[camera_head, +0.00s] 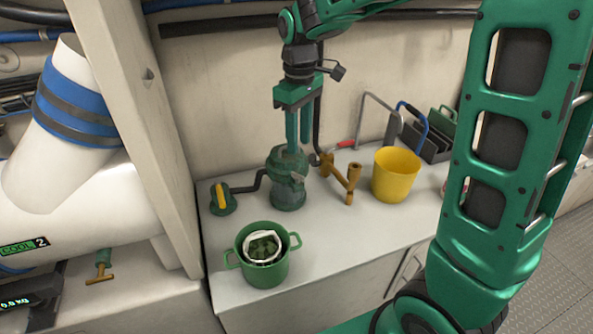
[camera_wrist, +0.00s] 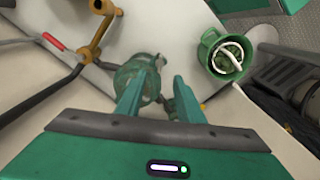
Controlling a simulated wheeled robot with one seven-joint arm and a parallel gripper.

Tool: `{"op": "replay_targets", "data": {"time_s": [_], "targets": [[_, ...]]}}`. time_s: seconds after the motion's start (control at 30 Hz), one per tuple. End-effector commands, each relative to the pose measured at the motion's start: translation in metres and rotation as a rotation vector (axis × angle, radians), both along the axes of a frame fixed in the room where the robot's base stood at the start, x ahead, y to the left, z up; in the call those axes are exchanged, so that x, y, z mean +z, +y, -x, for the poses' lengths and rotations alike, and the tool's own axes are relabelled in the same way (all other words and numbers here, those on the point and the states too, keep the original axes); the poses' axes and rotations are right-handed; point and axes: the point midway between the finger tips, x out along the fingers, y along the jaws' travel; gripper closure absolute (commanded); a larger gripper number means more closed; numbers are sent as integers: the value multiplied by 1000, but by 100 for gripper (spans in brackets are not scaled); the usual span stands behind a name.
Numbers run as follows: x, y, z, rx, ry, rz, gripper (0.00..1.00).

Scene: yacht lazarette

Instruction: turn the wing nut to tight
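A green metal housing (camera_head: 287,192) stands upright on the white counter, with a small greyish lug (camera_head: 299,176) on its upper right side. I cannot clearly make out whether this lug is the wing nut. My gripper (camera_head: 297,148) points down just above the housing's top. In the wrist view my gripper (camera_wrist: 158,76) has its two green fingers apart, with a clear gap and nothing held between them. The housing (camera_wrist: 132,78) lies beyond the fingertips, mostly on the left finger's side, partly hidden by that finger. Contact cannot be told.
A brass valve pipe (camera_head: 341,178) and yellow bucket (camera_head: 396,175) stand right of the housing. A green valve with a yellow handle (camera_head: 222,198) is left. A green two-handled pot (camera_head: 264,272) stands in front. A wall (camera_head: 240,90) is close behind; the front right counter is clear.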

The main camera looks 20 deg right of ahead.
Motion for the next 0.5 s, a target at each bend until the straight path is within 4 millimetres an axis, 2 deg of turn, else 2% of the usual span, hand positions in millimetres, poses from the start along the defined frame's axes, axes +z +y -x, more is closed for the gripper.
{"op": "replay_targets", "data": {"time_s": [0.17, 0.5], "targets": [[-19, 0, 1, 0, 4, 1, 66], [-78, -1, 1, -2, 4, 0, 66]]}}
